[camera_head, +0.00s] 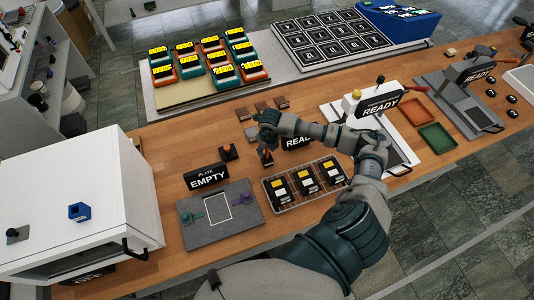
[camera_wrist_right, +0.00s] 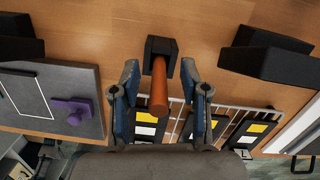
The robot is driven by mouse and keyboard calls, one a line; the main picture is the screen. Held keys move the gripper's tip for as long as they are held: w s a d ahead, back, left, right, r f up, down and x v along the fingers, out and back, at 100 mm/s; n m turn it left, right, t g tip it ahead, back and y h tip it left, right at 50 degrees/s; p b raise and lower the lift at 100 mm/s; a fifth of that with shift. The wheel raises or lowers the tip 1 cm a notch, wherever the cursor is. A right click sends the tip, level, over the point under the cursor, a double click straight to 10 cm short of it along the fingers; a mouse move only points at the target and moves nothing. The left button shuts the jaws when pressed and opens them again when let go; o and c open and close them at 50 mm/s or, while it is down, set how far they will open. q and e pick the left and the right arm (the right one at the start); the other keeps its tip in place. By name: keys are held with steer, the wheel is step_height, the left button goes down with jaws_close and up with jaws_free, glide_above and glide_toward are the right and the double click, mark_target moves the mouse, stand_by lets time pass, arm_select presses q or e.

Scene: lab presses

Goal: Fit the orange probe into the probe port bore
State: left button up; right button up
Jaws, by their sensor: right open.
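The orange probe (camera_wrist_right: 159,88) stands in a small black block (camera_wrist_right: 160,48) on the wooden table. In the head view the probe (camera_head: 266,157) shows only partly beneath my right gripper (camera_head: 265,136). In the right wrist view my right gripper (camera_wrist_right: 160,98) is open, with one finger on each side of the probe and visible gaps between. A blue block (camera_head: 79,211) with a dark opening sits on top of the white cabinet (camera_head: 75,165); I cannot tell for certain whether it is the probe port. My left gripper is not in view.
An "EMPTY" sign (camera_head: 207,177) and grey plate (camera_head: 220,228) lie left of the gripper. A "READY" sign (camera_head: 297,142) is just right. A rack (camera_head: 283,203) with several black pieces lies nearer me. Another black block with an orange top (camera_head: 228,152) stands behind the EMPTY sign.

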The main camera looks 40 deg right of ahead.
jaws_close()
